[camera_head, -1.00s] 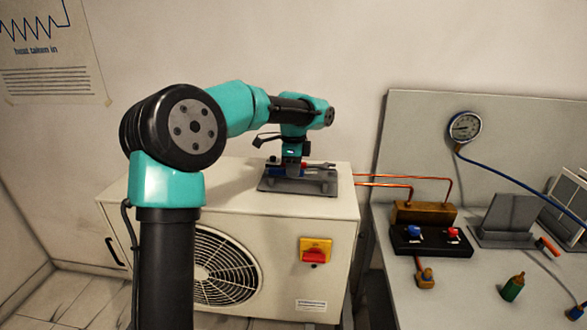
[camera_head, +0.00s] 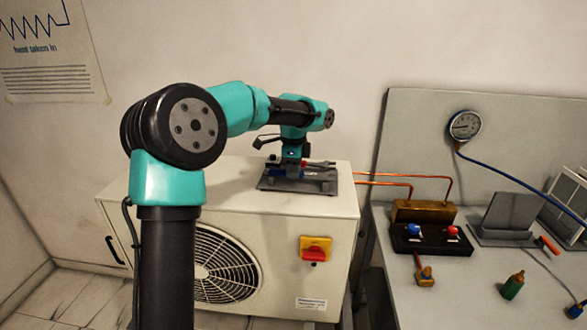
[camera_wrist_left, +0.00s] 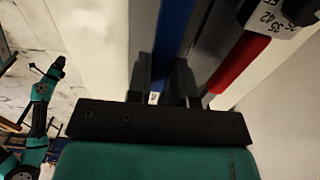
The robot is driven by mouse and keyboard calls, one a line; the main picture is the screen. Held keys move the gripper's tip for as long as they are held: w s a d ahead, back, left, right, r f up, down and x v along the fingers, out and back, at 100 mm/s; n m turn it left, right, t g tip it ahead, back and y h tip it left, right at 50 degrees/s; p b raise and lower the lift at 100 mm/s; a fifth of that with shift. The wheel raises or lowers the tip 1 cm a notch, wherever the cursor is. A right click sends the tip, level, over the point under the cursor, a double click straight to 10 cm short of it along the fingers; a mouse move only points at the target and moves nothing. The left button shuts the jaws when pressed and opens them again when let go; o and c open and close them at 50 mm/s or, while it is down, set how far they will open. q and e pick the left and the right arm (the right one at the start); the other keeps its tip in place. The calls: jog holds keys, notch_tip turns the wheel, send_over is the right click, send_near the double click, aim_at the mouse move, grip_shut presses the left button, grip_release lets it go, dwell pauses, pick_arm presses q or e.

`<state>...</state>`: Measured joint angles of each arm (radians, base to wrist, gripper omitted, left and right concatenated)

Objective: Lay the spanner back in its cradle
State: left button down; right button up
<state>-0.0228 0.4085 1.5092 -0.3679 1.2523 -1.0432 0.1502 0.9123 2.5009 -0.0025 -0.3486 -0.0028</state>
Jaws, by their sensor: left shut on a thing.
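A grey cradle (camera_head: 322,186) lies on top of the white outdoor unit. My left gripper (camera_head: 291,170) points down at it and is shut on a blue-handled tool, which I take for the spanner (camera_wrist_left: 175,30). In the left wrist view the gripper's fingers (camera_wrist_left: 163,80) stand on either side of the blue handle. A red-handled tool (camera_wrist_left: 238,62) with a grey numbered head lies beside it, apart from the fingers. The gripper hides much of the cradle; I cannot tell whether the spanner touches it. My right gripper is out of view.
The white unit (camera_head: 170,195) has a fan grille and a red and yellow switch (camera_head: 315,248). Copper pipes (camera_head: 395,183) run right to a brass block (camera_head: 424,211). A gauge (camera_head: 465,126) hangs on the panel.

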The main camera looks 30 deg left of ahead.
pick_arm(q)
jog(key=shift+f, duration=0.3)
jog(key=c, duration=0.9)
grip_release()
jog(key=shift+c, duration=0.2)
notch_tip(320, 180, up, 17)
jog(key=shift+r, duration=0.2)
